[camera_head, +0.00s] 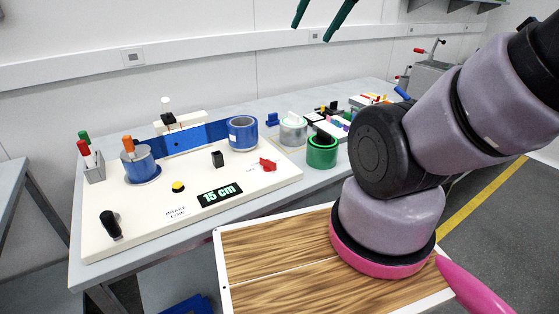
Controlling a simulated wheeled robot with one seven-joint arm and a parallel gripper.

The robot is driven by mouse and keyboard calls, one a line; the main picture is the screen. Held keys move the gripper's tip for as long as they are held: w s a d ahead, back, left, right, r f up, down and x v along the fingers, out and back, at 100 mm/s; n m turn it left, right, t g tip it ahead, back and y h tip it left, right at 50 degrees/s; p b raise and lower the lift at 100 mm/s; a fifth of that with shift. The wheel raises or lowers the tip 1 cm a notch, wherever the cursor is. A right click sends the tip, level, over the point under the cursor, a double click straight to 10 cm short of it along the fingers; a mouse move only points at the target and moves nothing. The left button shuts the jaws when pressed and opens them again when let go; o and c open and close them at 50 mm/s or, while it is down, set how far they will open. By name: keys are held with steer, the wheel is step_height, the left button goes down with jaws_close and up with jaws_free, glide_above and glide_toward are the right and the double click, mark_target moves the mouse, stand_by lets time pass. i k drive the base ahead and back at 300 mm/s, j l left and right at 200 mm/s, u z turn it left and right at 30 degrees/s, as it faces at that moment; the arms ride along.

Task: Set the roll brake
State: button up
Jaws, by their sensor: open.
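A cream-coloured machine board (130,238) lies on the grey table. A black lever (111,224) stands tilted at its front left corner, beside a printed label (175,211) that seems to read "BRAKE LOW". A blue roll (140,167) with an orange handle (128,144) stands at the board's left. A blue band (185,139) runs from it towards a second blue roll (243,134). A red knob (268,164) sits at the right. My gripper (312,32) shows only as two dark green fingers at the top edge, apart and empty, well above the board.
The board also carries a yellow button (178,187), a small black block (217,159) and a display (219,195) reading "15 cm". A holder with red and green handles (93,168) stands at left. A green roll (322,152) and a pale roll (293,132) stand to the right.

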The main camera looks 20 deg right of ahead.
mark_target(269, 166)
steer(key=j+z, duration=0.1)
steer(key=j, duration=0.55)
steer(key=k+j, duration=0.15)
steer(key=j, duration=0.45)
steer(key=i+z, duration=0.05)
